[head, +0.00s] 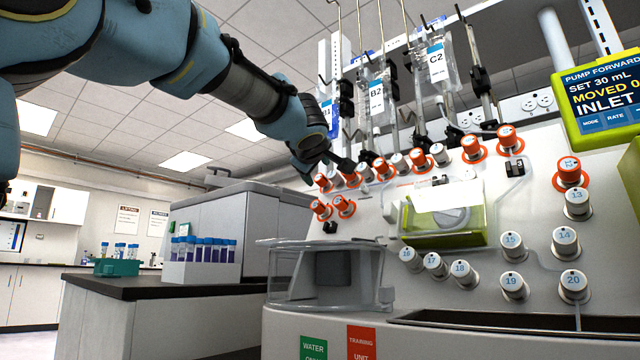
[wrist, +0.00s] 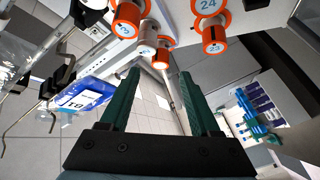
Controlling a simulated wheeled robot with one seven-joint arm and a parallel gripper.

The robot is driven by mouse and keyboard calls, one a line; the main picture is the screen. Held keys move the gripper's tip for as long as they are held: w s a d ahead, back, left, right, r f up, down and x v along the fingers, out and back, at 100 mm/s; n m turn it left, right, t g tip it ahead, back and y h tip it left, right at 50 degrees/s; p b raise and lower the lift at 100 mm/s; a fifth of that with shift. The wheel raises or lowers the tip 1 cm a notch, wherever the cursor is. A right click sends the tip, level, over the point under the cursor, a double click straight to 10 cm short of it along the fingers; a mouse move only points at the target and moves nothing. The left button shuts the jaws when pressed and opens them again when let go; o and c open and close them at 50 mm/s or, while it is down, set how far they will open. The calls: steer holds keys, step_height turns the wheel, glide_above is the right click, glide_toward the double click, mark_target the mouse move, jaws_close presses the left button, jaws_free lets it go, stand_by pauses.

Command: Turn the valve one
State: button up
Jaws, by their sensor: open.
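My gripper (wrist: 160,73) shows in the wrist view as two green fingers, spread apart with nothing between them. In the head view my gripper (head: 338,160) is at the upper left end of the panel's valve row, partly hiding the knobs there. A small orange-collared knob (wrist: 161,57) lies just beyond the fingertips in the wrist view, apart from them; its number is not readable. An orange knob (head: 322,181) sits just below the gripper in the head view. I cannot tell which knob is valve one.
Other knobs crowd close by, including the orange-ringed knob 24 (wrist: 209,31). Hanging bags B2 (head: 376,97) and C2 (head: 436,68) are above the row. A blue-labelled bag (wrist: 82,101) is left of the fingers in the wrist view. A tube rack (head: 200,271) stands on the side counter.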

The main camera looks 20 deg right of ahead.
mark_target(319, 178)
steer(key=x, duration=0.6)
steer(key=shift+b, duration=0.35)
steer(key=shift+a, duration=0.1)
jaws_close()
